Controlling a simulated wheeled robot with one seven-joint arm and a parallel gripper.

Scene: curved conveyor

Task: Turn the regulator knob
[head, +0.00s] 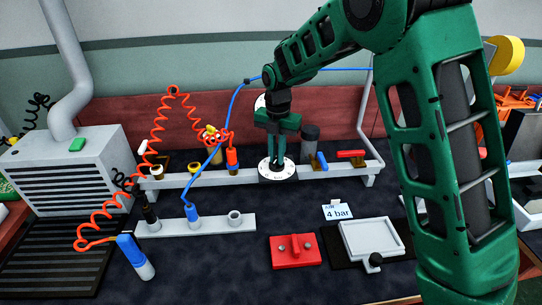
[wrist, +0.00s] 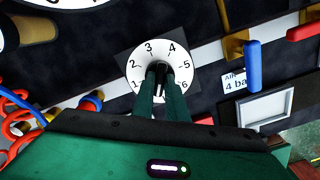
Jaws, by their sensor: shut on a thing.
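The regulator's round white dial (head: 279,173) sits on the grey rail at the middle of the bench. In the wrist view the dial (wrist: 135,66) shows the numbers 1 to 6 around its rim. The dark regulator knob (wrist: 160,67) is at its centre, and its upper end lies towards the gap between 3 and 4; I cannot read an exact setting. My green gripper (head: 277,160) points down at the dial. In the wrist view my gripper (wrist: 161,75) is shut on the knob, with a finger on either side. The fingers hide part of the knob and the dial's lower edge.
A card reading "4 bar" (head: 338,212) stands right of the dial. A blue lever (head: 321,160) and a red lever (head: 350,153) are on the rail. A coiled orange hose (head: 158,122) and a blue hose (head: 219,142) hang at left. A red block (head: 295,262) lies in front.

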